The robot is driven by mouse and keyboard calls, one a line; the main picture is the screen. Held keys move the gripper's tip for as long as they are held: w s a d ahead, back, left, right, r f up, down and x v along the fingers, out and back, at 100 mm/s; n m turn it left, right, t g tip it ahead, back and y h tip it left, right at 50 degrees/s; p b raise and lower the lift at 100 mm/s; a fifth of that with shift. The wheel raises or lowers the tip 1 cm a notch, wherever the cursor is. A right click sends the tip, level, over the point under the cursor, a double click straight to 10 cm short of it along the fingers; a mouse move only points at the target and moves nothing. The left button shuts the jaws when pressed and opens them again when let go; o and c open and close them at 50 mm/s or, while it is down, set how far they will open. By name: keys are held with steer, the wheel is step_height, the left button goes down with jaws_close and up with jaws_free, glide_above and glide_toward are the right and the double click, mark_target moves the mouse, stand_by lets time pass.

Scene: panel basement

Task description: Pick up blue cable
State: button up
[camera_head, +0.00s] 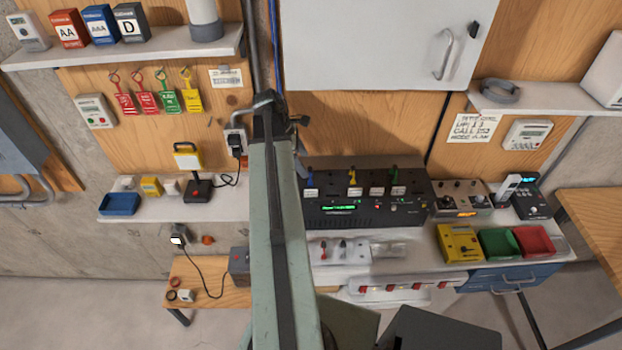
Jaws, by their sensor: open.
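A thin blue cable (273,35) runs down the wall beside a grey pipe at the top centre; my arm hides where it leads lower down. I cannot tell which of these is the blue cable of the task. My gripper (279,108) is at the far end of my raised arm, in front of the wall near the pipe. It is open, its jaws are small in view, and I see nothing held.
A shelf (130,52) with battery boxes is at the upper left. A white cabinet (380,45) hangs above the black unit. A lower shelf holds a blue tray (120,204); yellow, green and red bins (534,240) stand at the right.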

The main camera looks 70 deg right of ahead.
mark_target(309, 171)
steer(key=b+x, duration=0.4)
steer(key=x, duration=0.1)
steer(key=shift+s+a+f+b, duration=0.15)
steer(key=shift+s+f+b, duration=0.05)
steer(key=shift+b, duration=0.15)
steer(key=shift+r, duration=0.15)
steer(key=c, duration=1.4)
